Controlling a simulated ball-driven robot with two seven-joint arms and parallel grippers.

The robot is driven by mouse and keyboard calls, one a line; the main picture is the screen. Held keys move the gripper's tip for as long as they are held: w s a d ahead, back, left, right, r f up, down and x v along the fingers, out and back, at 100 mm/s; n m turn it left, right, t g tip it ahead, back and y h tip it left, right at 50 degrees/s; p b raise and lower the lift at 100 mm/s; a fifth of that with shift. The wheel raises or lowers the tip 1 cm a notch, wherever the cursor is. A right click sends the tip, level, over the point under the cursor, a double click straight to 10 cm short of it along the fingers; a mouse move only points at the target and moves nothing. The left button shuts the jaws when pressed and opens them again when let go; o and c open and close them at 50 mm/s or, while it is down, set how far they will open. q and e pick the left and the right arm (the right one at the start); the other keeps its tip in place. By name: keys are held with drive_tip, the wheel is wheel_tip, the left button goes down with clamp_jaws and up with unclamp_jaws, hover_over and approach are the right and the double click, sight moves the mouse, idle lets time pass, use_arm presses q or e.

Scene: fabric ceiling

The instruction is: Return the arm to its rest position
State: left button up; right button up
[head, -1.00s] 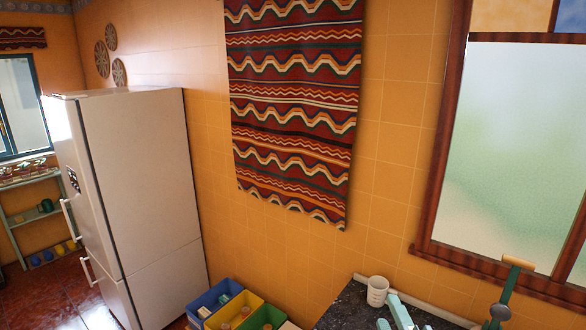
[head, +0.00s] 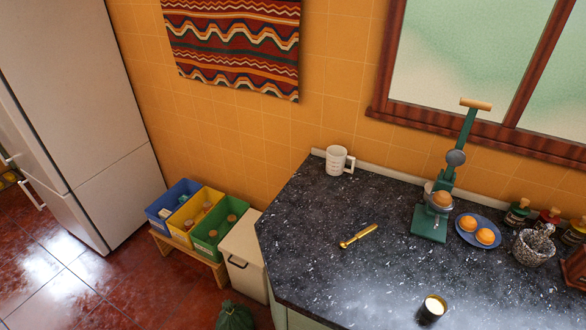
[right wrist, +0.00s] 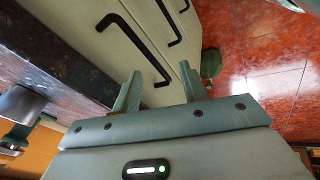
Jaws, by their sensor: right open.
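My right gripper (right wrist: 160,86) shows in the right wrist view, with its two green fingers apart and nothing between them. It is beside the pale cabinet front (right wrist: 95,35), near black drawer handles, below the dark countertop edge. Neither arm shows in the head view now. My left gripper is in neither view.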

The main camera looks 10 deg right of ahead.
use_arm(q)
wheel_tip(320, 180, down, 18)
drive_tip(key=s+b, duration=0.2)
drive_tip(key=b, duration=1.3)
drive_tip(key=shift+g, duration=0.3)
use_arm(e)
drive_tip(key=s+f+m+g, duration=0.1)
drive_tip(key=s+f, duration=0.6)
drive_tip(key=f, duration=0.4)
drive_tip(key=s+f+m+g+y, duration=0.1)
drive_tip(key=s+f, duration=0.6)
drive_tip(key=f, duration=0.4)
drive_tip(key=s+f+g, duration=0.1)
drive_tip(key=s+f, duration=0.5)
drive_tip(key=f, duration=0.5)
drive_tip(key=shift+s+d+f+m+g, duration=0.15)
drive_tip(key=shift+s+f+m+g, duration=0.15)
drive_tip(key=shift+s+m, duration=0.1)
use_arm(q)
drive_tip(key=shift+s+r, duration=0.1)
